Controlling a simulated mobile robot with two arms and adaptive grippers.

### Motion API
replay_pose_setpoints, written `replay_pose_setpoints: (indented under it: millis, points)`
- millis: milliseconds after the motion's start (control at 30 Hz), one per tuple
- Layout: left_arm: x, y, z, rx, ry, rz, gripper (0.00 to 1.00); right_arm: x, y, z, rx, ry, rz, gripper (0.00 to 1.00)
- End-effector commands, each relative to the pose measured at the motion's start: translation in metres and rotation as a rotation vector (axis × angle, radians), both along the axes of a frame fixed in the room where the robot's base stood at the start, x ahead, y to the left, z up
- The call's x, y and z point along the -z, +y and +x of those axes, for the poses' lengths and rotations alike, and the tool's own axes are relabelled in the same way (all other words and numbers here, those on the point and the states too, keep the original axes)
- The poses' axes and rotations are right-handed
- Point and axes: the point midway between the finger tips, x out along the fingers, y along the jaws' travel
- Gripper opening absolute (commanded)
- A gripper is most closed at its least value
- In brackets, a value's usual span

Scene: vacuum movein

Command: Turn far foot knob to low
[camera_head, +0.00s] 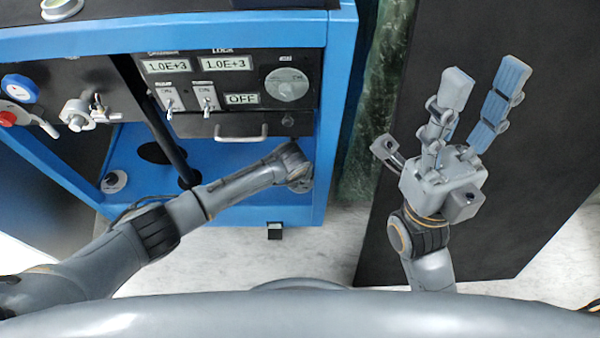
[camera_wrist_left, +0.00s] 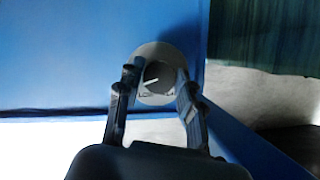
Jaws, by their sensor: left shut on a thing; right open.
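A round foot knob (camera_wrist_left: 157,80) with a grey base, a dark cap and a white pointer line shows in the left wrist view, near the corner of a blue frame. The pointer slants toward the left. My left gripper (camera_wrist_left: 156,72) has its two fingers on either side of the knob and is shut on it. Another foot knob (camera_head: 114,181) shows at the cabinet's lower left. My right gripper (camera_head: 480,90) is open and empty.
The panel (camera_head: 230,85) has displays, switches and a dial above a drawer handle (camera_head: 241,134). A gauge (camera_head: 19,88) and valve (camera_head: 76,114) are at the left. A large dark surface (camera_head: 545,130) lies under my right gripper. Pale floor (camera_head: 320,245) is clear.

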Motion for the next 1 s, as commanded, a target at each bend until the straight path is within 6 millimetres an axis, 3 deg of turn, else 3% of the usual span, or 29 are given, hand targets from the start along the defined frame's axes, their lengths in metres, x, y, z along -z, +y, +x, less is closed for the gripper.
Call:
replay_pose_setpoints:
  millis: [367,400,500,1000]
  points:
    - [0.0014,0.0011,-0.0011,-0.007,0.005,0.002,0.05,0.0002,0.0001,-0.0002,0.000,0.000,0.000,0.46]
    - [0.0015,0.0012,-0.0012,-0.007,0.005,0.002,0.39,0.0002,0.0001,-0.0002,-0.001,0.000,0.000,0.46]
    - [0.0014,0.0010,-0.0010,-0.006,0.004,0.002,0.59,0.0002,0.0001,0.0000,-0.001,0.001,0.000,0.46]
    - [-0.0038,-0.0026,-0.0021,-0.001,0.001,-0.006,0.60,0.0004,-0.0001,0.0011,0.001,0.004,-0.001,0.46]
